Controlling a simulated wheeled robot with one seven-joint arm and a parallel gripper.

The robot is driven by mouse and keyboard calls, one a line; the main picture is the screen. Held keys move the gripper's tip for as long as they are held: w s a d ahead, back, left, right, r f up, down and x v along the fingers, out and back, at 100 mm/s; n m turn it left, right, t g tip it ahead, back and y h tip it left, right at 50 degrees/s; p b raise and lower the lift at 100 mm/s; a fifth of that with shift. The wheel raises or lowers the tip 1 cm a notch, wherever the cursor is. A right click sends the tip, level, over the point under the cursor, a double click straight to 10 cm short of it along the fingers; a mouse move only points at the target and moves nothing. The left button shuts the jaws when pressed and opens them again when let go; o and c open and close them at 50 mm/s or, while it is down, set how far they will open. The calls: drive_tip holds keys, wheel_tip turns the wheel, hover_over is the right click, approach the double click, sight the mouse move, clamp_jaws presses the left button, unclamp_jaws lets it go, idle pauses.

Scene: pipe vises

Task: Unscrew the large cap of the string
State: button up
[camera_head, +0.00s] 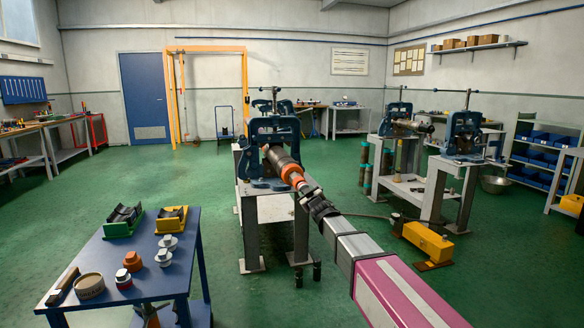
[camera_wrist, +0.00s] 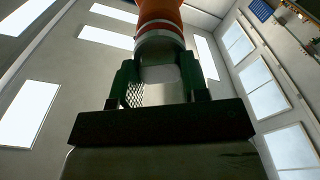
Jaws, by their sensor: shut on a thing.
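The string (camera_head: 278,158) is a grey-brown pipe clamped in the blue pipe vise (camera_head: 272,132), sloping toward me. An orange cap (camera_head: 293,174) with a pale band is at its near end; it also shows at the top of the wrist view (camera_wrist: 160,12). My gripper (camera_head: 307,191) is in line with the cap. In the wrist view my gripper (camera_wrist: 162,82) has its two green fingers shut on the cap's pale end piece, one on each side. The thread between cap and pipe is hidden.
A blue table (camera_head: 180,247) at front left holds loose caps, including an orange one (camera_head: 133,260), a tape roll (camera_head: 90,286) and green and yellow holders. More vises (camera_head: 464,134) stand at right. A yellow box (camera_head: 428,240) lies on the floor right of my arm.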

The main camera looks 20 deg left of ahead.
drive_tip(key=shift+n, duration=0.8)
drive_tip(key=n, duration=1.4)
drive_tip(key=shift+a+n+g, duration=0.1)
drive_tip(key=shift+n+g, duration=0.2)
drive_tip(key=o, duration=0.9)
drive_tip(key=shift+o, duration=0.2)
drive_tip(key=shift+s, duration=0.1)
